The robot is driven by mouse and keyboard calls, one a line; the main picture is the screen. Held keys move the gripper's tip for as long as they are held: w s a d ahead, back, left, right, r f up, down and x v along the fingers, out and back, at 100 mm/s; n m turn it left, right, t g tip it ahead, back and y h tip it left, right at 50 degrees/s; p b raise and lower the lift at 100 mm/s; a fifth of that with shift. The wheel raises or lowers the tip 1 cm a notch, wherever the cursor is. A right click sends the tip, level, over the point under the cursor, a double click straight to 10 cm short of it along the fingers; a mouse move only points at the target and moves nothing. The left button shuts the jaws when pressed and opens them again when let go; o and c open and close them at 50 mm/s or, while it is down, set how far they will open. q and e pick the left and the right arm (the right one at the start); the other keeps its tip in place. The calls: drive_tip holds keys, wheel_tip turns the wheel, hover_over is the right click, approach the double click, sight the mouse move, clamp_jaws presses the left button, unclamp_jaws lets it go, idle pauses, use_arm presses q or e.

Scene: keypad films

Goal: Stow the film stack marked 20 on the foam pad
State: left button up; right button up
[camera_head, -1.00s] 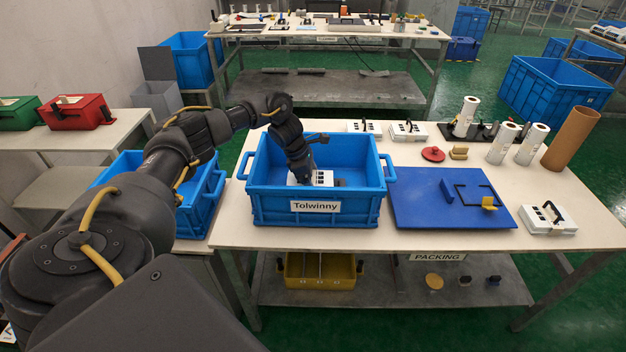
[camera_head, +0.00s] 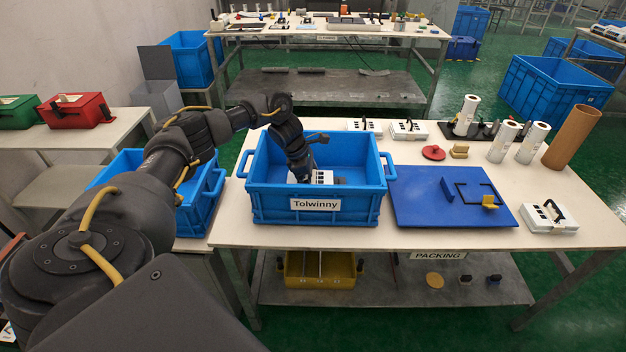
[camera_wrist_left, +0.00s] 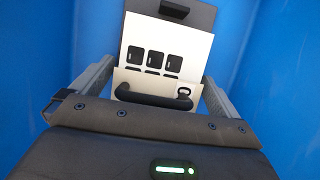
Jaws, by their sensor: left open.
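A film stack (camera_head: 323,177), white with black key squares and a black handle, lies in the blue Tolwinny bin (camera_head: 270,206). It also shows in the left wrist view (camera_wrist_left: 168,48), lying on a dark grey pad (camera_wrist_left: 202,14), probably the foam pad. My left gripper (camera_wrist_left: 157,84) is open inside the bin, with one finger on each side of the stack's handle end. The fingertips (camera_head: 303,176) are partly hidden in the head view. I cannot read a number 20 on this stack. My right gripper is not in view.
Similar stacks lie at the table's back (camera_head: 364,126), beside it (camera_head: 408,131), and at the right (camera_head: 548,218). A blue board (camera_head: 425,210) with a black frame lies right of the bin. White rolls (camera_head: 502,142) and a brown tube (camera_head: 571,138) stand at the back right.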

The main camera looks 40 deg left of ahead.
use_arm(q)
drive_tip(key=v, duration=0.9)
drive_tip(key=shift+r+b, duration=0.2)
drive_tip(key=shift+b, duration=0.1)
drive_tip(key=shift+s+a+r, duration=0.15)
drive_tip(key=shift+a+r, duration=0.1)
drive_tip(key=shift+r, duration=0.4)
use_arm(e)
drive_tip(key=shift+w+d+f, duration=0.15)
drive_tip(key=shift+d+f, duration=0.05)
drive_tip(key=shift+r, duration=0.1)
use_arm(q)
wheel_tip(320, 180, up, 9)
drive_tip(key=p, duration=0.9)
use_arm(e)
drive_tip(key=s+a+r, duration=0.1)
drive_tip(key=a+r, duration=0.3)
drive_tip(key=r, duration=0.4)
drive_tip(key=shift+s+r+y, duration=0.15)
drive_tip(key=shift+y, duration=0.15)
